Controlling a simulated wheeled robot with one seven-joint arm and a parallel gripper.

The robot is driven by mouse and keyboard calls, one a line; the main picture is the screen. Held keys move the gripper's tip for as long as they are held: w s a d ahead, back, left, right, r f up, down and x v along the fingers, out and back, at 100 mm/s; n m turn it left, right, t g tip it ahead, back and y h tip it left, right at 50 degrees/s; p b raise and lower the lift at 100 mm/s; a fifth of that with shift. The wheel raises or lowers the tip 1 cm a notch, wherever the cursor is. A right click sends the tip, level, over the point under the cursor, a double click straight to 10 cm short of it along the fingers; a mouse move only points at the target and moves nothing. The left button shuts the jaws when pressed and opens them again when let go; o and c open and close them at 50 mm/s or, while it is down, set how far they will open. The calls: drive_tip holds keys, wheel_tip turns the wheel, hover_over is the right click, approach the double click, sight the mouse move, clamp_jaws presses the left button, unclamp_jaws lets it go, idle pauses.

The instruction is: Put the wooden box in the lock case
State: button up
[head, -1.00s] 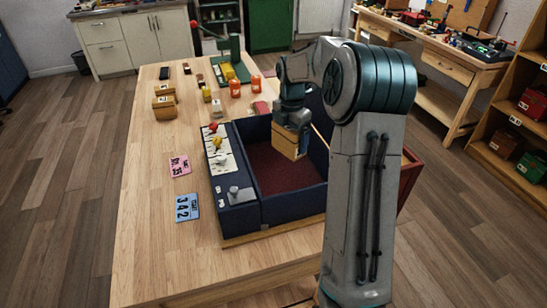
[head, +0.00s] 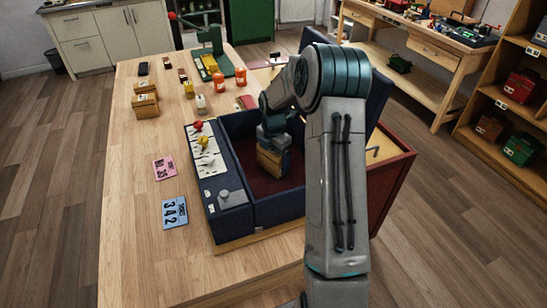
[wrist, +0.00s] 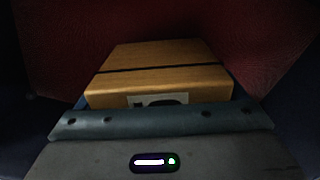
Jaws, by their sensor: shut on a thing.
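The wooden box (head: 272,163) is held by my gripper (head: 272,150), low inside the lock case. In the wrist view the wooden box (wrist: 160,68) is light brown with a dark seam and a pale label, in front of the gripper's edge, with dark red lining behind it. My gripper is shut on it. The lock case (head: 225,220) is dark blue with a red-lined bay, and its lid (head: 368,95) stands open behind my arm. I cannot tell whether the box touches the case floor. My arm hides part of the bay's right side.
The case's left panel carries a red knob (head: 197,125), a yellow knob (head: 204,142) and a grey knob (head: 223,196). A pink card (head: 164,168) and a blue card (head: 174,212) lie to the left. Two other wooden boxes (head: 145,106) and orange containers (head: 218,86) stand farther back.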

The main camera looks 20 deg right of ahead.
drive_tip(key=shift+f, duration=0.35)
